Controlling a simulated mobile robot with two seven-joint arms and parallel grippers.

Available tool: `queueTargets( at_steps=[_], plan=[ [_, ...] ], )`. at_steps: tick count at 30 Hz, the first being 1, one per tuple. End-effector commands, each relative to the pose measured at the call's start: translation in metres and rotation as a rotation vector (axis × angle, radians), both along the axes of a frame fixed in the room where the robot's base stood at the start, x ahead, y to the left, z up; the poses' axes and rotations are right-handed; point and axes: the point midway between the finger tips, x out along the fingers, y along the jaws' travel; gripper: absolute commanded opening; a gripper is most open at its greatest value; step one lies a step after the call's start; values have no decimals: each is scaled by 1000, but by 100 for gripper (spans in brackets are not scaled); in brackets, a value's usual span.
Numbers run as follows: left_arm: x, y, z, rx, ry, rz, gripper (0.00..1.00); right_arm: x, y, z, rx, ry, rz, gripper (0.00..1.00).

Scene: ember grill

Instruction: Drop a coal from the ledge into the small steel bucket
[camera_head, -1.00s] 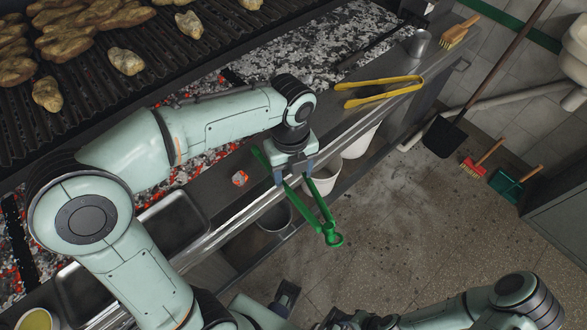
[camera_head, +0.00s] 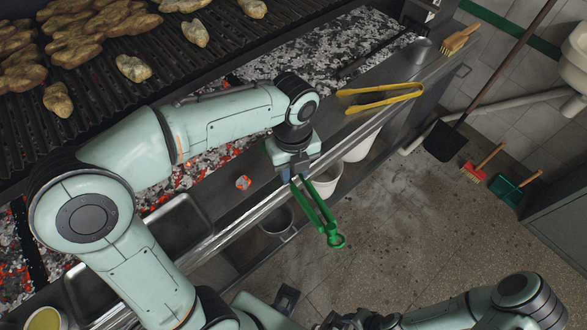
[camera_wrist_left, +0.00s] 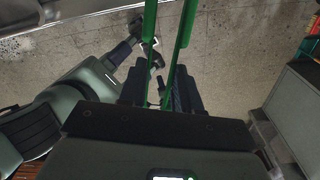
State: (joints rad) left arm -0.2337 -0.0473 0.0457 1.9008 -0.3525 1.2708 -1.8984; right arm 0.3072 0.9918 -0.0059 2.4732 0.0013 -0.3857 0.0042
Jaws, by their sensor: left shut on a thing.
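My left gripper (camera_head: 296,174) is shut on green tongs (camera_head: 320,215), held over the front rail. Their ring end points down and right, and their other end is hidden behind the gripper. In the left wrist view, the tongs' two green arms (camera_wrist_left: 180,40) pass between my left fingers (camera_wrist_left: 158,90). A coal (camera_head: 243,183), grey with an orange glow, lies on the dark ledge (camera_head: 222,200) left of the gripper. A small steel bucket (camera_head: 276,219) stands below the rail, left of the tongs. My right gripper (camera_head: 342,319) is partly cut off at the bottom edge.
White buckets (camera_head: 325,182) stand under the rail. Yellow tongs (camera_head: 382,97), a steel cup (camera_head: 421,47) and a brush (camera_head: 460,39) lie along the ledge to the right. Glowing embers and a grill with meat are behind. Steel trays (camera_head: 178,224) sit left.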

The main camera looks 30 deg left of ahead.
Motion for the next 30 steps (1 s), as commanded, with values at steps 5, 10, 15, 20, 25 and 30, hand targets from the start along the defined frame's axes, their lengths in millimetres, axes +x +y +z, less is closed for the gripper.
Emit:
queueTargets(
  at_steps=[5,10,15,20,25,30],
  plan=[
    [1,0,17,0,-2,0,0,7,0,15,1,-8,0,43],
    [0,0,18,-1,-1,0,0,8,0,16,0,-9,0,43],
    [0,0,17,-1,-1,0,0,7,0,15,1,-8,0,43],
    [-6,-8,19,-1,-2,-2,0,7,0,14,0,-8,0,43],
    [-17,-21,23,-1,-2,-4,0,7,0,14,0,-8,0,43],
    [-27,-34,27,-1,-1,-2,0,7,0,13,0,-8,0,43]
  ],
)
